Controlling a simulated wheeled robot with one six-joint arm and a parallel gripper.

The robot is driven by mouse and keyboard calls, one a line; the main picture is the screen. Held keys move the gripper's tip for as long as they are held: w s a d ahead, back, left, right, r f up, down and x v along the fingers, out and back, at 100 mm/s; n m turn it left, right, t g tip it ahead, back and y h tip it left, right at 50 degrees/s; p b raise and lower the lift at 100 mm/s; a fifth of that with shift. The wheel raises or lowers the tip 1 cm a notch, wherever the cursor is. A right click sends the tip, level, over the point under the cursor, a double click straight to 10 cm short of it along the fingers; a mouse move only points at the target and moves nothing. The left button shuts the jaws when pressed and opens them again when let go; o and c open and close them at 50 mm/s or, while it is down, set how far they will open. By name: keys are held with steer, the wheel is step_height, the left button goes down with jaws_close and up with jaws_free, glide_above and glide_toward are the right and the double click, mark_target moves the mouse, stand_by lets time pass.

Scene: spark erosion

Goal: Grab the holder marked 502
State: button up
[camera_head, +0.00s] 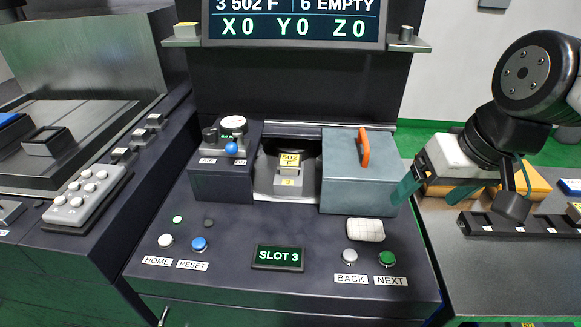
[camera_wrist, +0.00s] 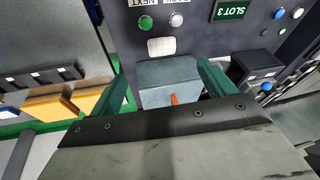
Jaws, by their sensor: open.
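The holder marked 502 (camera_head: 289,165) has a yellow label reading "502 F" and a grey body. It sits in a recess in the middle of the machine panel, above a small yellow "3" tag. My gripper (camera_head: 435,192) is open and empty at the right, beside the grey-blue cover, apart from the holder. In the wrist view my gripper (camera_wrist: 162,68) has its green fingers spread, with the grey-blue cover (camera_wrist: 168,80) showing between them. I cannot make out the holder in the wrist view.
The grey-blue cover (camera_head: 357,178) with an orange handle (camera_head: 364,148) stands right of the recess. A dark box (camera_head: 226,172) with a blue knob stands left of it. Buttons and a "SLOT 3" display (camera_head: 278,258) lie in front. A dark rack (camera_head: 520,225) lies at the right.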

steer(key=w+a+f+t+y, duration=0.3)
steer(key=w+a+t, duration=0.2)
steer(key=w+a, duration=1.1)
steer(key=m+t+h, duration=0.2)
steer(key=t+h, duration=0.2)
steer(key=h, duration=0.1)
glide_toward(289, 161)
steer(key=x, duration=0.2)
steer(key=shift+w+a+f, duration=0.1)
steer(key=shift+a+f, duration=0.3)
steer(key=shift+f, duration=0.15)
steer(key=shift+f+h, duration=0.15)
steer(key=shift+h, duration=0.25)
steer(key=shift+w+d+f, duration=0.1)
steer(key=shift+w+f, duration=0.15)
steer(key=shift+w, duration=0.05)
steer(key=x, duration=0.4)
steer(key=r+x, duration=0.1)
steer(key=x, duration=0.2)
steer(key=shift+w+d, duration=0.15)
steer(key=shift+w, duration=0.2)
steer(key=shift+r, duration=0.1)
steer(key=c, duration=1.5)
